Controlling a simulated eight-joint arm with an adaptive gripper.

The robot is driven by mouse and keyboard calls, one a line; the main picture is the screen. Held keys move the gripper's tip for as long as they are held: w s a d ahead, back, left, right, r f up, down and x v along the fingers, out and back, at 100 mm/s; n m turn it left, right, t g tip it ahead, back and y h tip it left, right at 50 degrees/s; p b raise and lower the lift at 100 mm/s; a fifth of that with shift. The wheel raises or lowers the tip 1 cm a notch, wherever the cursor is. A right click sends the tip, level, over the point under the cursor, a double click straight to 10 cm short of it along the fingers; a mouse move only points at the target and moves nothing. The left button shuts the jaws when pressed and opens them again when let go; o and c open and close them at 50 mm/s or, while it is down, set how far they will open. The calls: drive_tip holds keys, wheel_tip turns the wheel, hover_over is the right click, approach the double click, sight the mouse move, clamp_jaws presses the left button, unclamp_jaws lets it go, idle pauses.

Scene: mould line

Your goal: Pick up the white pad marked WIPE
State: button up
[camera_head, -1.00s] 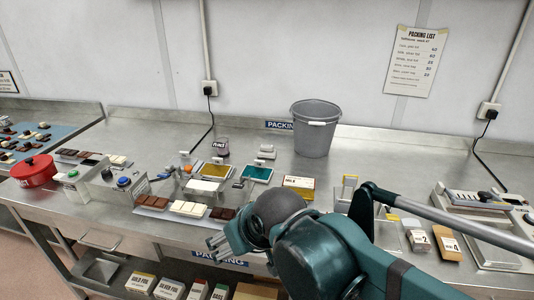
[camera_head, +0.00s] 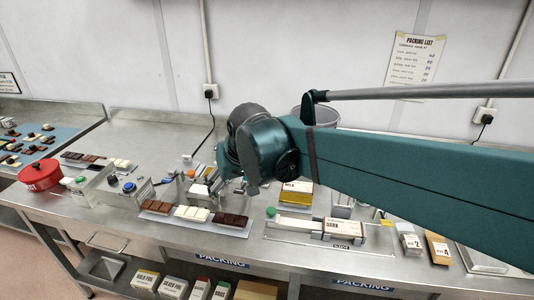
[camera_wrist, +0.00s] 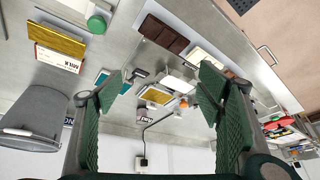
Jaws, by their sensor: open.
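A small white pad, probably the WIPE pad, lies on the steel bench in the wrist view (camera_wrist: 178,84), beyond and between my fingertips; no lettering is readable. In the head view a white patch (camera_head: 199,189) left of my wrist appears to be the same pad, partly hidden by the arm. My gripper (camera_wrist: 163,80) is open and empty, its two green ribbed fingers spread wide. It hangs above the bench, apart from the pad. In the head view my wrist and arm cover much of this area.
A gold-topped tray (camera_wrist: 155,95) lies close beside the pad. Chocolate bars on a tray (camera_head: 193,213) lie in front. A grey bucket (camera_wrist: 36,115), a DARK box (camera_head: 343,230) and a red pot (camera_head: 40,172) stand farther off. Bare bench lies at the back left.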

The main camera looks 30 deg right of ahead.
drive_tip(key=w+d+r+m+g+p, duration=0.2)
drive_tip(key=w+d+p, duration=0.4)
drive_tip(key=w, duration=0.4)
drive_tip(key=w+d+r+m+g+p, duration=0.1)
drive_tip(key=w+d+p, duration=0.2)
drive_tip(key=w+d, duration=0.6)
drive_tip(key=w+d+f+m+p, duration=0.1)
drive_tip(key=w+d+f+p, duration=0.2)
drive_tip(key=w+d, duration=0.1)
drive_tip(key=w+d+f+m+g+p, duration=0.1)
drive_tip(key=w+d+f+p, duration=0.2)
drive_tip(key=d, duration=0.4)
drive_tip(key=w+d+f+m+g+p, duration=0.1)
drive_tip(key=w+d+f+p, duration=0.2)
drive_tip(key=w+d+f, duration=0.1)
drive_tip(key=shift+w+d+m+y, duration=0.3)
drive_tip(key=shift+d, duration=0.5)
drive_tip(key=shift+w+d+f, duration=0.1)
drive_tip(key=shift+d+f, duration=0.2)
drive_tip(key=shift+f, duration=0.05)
drive_tip(key=shift+f, duration=0.1)
drive_tip(key=shift+f, duration=1.2)
drive_tip(key=shift+f, duration=0.1)
